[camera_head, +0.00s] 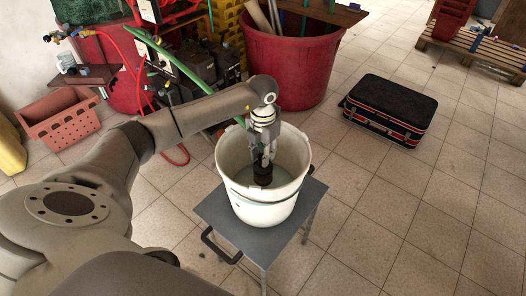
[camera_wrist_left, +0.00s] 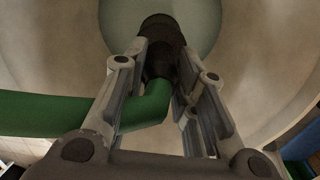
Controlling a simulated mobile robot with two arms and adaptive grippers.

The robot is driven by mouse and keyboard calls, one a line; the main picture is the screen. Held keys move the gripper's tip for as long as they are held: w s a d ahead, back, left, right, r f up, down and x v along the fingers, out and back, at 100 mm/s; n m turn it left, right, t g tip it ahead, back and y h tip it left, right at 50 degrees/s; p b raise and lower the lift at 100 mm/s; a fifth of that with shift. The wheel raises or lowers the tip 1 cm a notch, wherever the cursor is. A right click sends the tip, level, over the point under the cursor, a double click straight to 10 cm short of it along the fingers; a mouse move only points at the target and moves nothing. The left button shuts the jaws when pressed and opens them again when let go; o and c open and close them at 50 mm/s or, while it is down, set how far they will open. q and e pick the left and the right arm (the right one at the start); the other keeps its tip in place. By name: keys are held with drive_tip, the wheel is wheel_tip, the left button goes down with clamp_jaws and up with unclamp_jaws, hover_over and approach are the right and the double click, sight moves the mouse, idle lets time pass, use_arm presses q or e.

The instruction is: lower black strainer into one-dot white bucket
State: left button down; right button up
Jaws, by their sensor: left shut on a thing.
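The white bucket (camera_head: 258,208) stands upright on a small grey table in the middle of the head view. Its pale inner wall (camera_wrist_left: 255,65) fills much of the left wrist view; I cannot make out a dot. The black strainer (camera_head: 263,174) is inside the bucket's opening, below the rim. It also shows in the left wrist view (camera_wrist_left: 161,30), above the bucket's greenish bottom; I cannot tell whether it touches. My left gripper (camera_head: 266,157) points down into the bucket and is shut on the strainer. A green hose (camera_wrist_left: 60,115) joins the strainer between the fingers. My right gripper is not in view.
The grey table (camera_head: 226,222) has a black handle. A large red tub (camera_head: 290,70) stands close behind the bucket, with machinery and a red hose (camera_head: 130,62) to the left. A black and red case (camera_head: 388,108) lies right; floor there is clear.

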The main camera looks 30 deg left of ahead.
sight(263, 172)
use_arm(q)
drive_tip(key=shift+f+b, duration=2.35)
drive_tip(key=shift+f, duration=1.05)
drive_tip(key=shift+f+b, duration=0.3)
drive_tip(key=shift+f, duration=0.1)
drive_tip(key=shift+f+b, duration=0.3)
drive_tip(key=shift+f, duration=0.1)
drive_tip(key=shift+f+b, duration=0.5)
drive_tip(key=shift+f, duration=0.15)
drive_tip(key=shift+f+b, duration=0.75)
drive_tip(key=shift+f, duration=0.3)
drive_tip(key=c, duration=1.1)
unclamp_jaws()
drive_tip(key=shift+r, duration=4.05)
